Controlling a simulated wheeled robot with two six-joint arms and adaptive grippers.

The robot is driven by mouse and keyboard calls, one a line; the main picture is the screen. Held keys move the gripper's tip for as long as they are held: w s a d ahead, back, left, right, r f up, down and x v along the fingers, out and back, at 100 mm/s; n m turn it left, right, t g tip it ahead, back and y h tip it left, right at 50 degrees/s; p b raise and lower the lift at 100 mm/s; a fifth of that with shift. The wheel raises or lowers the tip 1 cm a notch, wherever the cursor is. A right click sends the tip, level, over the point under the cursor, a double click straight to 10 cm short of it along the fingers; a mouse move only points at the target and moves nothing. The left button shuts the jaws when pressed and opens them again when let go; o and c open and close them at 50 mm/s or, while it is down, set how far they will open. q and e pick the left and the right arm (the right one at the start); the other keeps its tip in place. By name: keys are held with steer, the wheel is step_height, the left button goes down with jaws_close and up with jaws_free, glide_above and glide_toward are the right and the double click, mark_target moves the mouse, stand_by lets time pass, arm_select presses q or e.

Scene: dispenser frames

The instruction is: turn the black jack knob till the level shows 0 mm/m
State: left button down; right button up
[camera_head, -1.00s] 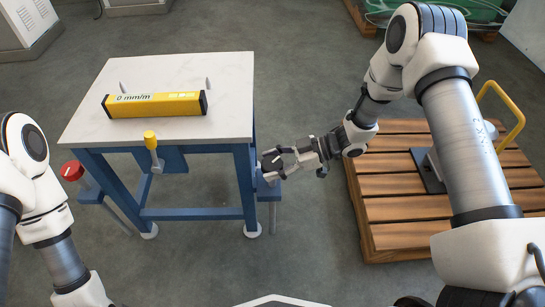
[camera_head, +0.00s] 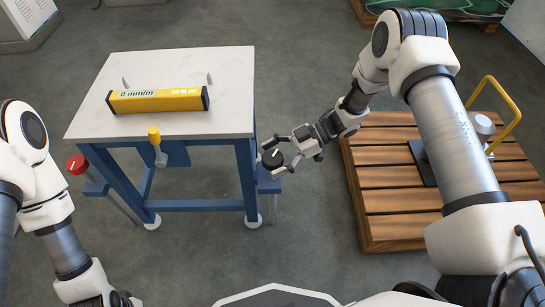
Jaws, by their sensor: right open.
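The black jack knob (camera_head: 273,158) sits on a blue bracket at the right front leg of the table. My right gripper (camera_head: 270,157) is open, with its fingers spread to either side of the knob; I cannot tell whether they touch it. The yellow level (camera_head: 160,101) lies on the white tabletop (camera_head: 205,68), and its display reads 0 mm/m. My left arm is at the lower left, and its fingers are not visible.
A red knob (camera_head: 76,164) is at the table's left leg and a yellow knob (camera_head: 154,134) at its front edge. Two small pins stand behind the level. A wooden pallet (camera_head: 385,200) with a yellow handle (camera_head: 508,100) is on the right. The floor between table and pallet is clear.

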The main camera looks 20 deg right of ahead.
steer(key=v, duration=1.2)
steer(key=shift+f, duration=0.1)
